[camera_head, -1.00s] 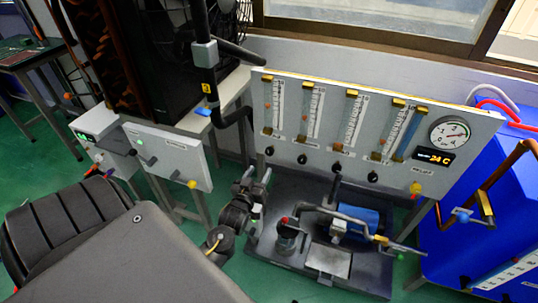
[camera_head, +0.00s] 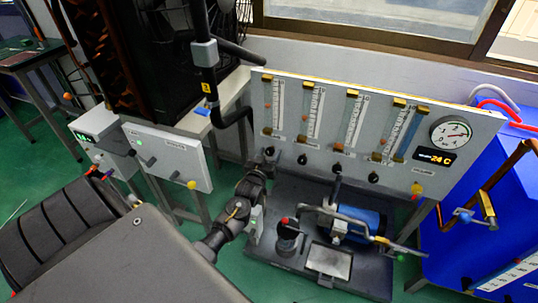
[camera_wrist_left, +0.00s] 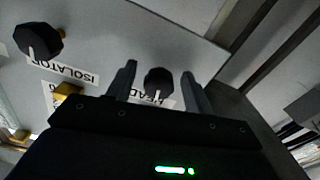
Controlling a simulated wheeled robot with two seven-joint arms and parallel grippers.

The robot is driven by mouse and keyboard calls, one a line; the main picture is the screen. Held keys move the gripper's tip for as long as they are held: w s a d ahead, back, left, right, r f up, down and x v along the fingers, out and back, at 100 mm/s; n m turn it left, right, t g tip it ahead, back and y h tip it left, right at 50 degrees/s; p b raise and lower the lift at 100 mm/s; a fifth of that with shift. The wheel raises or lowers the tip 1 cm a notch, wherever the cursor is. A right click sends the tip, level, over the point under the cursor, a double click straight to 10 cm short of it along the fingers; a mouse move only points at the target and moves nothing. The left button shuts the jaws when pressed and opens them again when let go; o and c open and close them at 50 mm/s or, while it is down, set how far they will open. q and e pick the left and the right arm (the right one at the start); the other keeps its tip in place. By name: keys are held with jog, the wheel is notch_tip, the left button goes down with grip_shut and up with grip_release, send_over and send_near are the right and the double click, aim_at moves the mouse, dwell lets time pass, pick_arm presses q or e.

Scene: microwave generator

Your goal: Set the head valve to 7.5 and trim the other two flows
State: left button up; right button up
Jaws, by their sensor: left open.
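The grey flow panel (camera_head: 330,88) stands at the right, with several upright flow tubes and a row of black knobs below them. The head valve knob (camera_wrist_left: 158,84), black with a white pointer, shows in the left wrist view above a partly hidden HEAD label. My left gripper (camera_wrist_left: 160,86) is open, with one finger on each side of this knob; contact cannot be told. In the head view my left gripper (camera_head: 267,160) is at the panel's left lower corner. Two other knobs (camera_head: 302,159) (camera_head: 337,167) sit to its right. Tube readings are too small to read. My right gripper is out of view.
The ISOLATOR knob (camera_wrist_left: 38,40) is at the wrist view's upper left. A round gauge (camera_head: 450,133) and lit display (camera_head: 434,158) are at the panel's right. A pump with a blue motor (camera_head: 362,222) stands below. A blue cabinet (camera_head: 470,245) is at the right.

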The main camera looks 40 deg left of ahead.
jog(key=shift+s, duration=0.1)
pick_arm(q)
jog(key=c, duration=1)
jog(key=shift+r+n, duration=0.1)
jog(key=shift+n, duration=0.2)
jog(key=n+p, duration=0.2)
jog(key=n, duration=0.3)
jog(key=shift+d, duration=0.1)
jog(key=o, duration=1)
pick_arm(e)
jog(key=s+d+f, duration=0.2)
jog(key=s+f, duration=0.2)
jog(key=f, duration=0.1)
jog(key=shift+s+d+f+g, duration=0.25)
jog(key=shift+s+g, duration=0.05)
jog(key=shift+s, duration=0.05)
